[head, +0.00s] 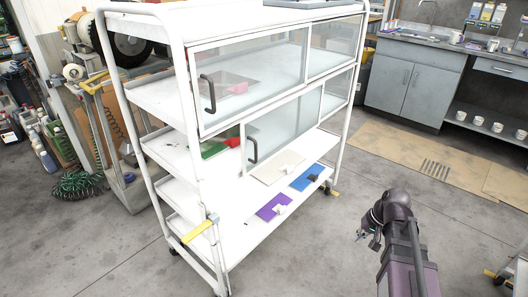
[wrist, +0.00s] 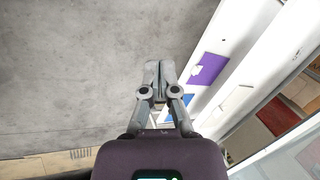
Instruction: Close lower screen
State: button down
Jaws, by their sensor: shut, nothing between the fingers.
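The lower screen (head: 283,128) is a clear sliding panel with a pale frame on the white cart, with a black handle (head: 252,151) at its left edge. It sits toward the right, and the shelf opening to its left is uncovered. The upper screen (head: 250,75) is a similar panel above it, with its own black handle (head: 208,93) at the left. My gripper (head: 361,236) is in front of the cart at the lower right, apart from both screens. In the wrist view its fingers (wrist: 158,66) are together and empty.
The cart's bottom shelf holds a purple pad (head: 268,211), a blue pad (head: 304,180) and a beige pad (head: 277,168). A green pad (head: 211,149) shows in the uncovered opening. Bare floor surrounds my arm.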

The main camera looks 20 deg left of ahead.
jog(key=w+a+r+n+g+y, duration=0.1)
jog(key=w+a+r+y, duration=0.5)
jog(key=a, duration=0.5)
jog(key=w+a+r+g+y, duration=0.2)
jog(key=w+a+r+y, duration=0.5)
jog(key=w+a+r, duration=0.3)
jog(key=shift+w+a+r+n+y, duration=0.3)
jog(key=shift+a+r+n, duration=0.1)
jog(key=shift+a+r, duration=0.25)
jog(key=s+a, duration=0.5)
jog(key=a, duration=0.7)
jog(key=shift+s, duration=0.15)
jog(key=shift+s, duration=0.15)
